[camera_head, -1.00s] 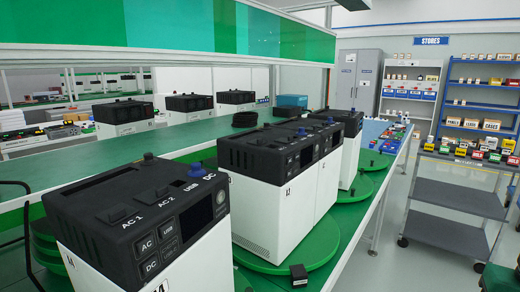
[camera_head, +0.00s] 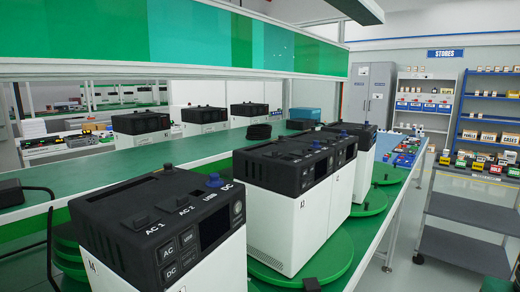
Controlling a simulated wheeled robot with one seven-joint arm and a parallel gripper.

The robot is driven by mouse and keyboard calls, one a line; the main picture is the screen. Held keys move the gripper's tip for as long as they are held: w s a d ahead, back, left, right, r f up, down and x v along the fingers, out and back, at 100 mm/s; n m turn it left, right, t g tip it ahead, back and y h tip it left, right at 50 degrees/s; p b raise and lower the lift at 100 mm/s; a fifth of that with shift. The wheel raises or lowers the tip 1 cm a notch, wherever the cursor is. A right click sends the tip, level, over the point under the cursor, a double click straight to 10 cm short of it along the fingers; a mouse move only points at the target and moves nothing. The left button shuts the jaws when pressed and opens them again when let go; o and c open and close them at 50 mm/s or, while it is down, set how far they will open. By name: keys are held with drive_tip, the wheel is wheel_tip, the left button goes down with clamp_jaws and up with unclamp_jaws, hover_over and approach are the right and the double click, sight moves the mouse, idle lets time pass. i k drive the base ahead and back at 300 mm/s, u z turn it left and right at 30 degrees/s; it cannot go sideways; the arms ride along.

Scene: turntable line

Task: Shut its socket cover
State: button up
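The nearest power unit (camera_head: 215,262) has a white body and a black top, and stands at the lower left. Its top is marked AC 1, AC 2, USB and DC. A black knob-like part (camera_head: 168,168) stands at its back edge and a blue one (camera_head: 214,180) near the DC mark. Its front has panels marked AC (camera_head: 168,249), USB and DC. I cannot tell which cover is meant or whether any is open. Similar units (camera_head: 285,225) stand close together behind it on a green turntable (camera_head: 335,250). My gripper is not in view.
A small black block (camera_head: 311,284) lies near the turntable's front edge. Another unit (camera_head: 366,165) stands farther along the bench. More units (camera_head: 141,127) line the back. A grey cart (camera_head: 465,210) stands right, across a clear floor aisle.

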sight(275, 154)
drive_tip(key=u, duration=1.9)
drive_tip(key=k, duration=1.05)
drive_tip(key=z, duration=1.35)
drive_tip(key=i, duration=1.35)
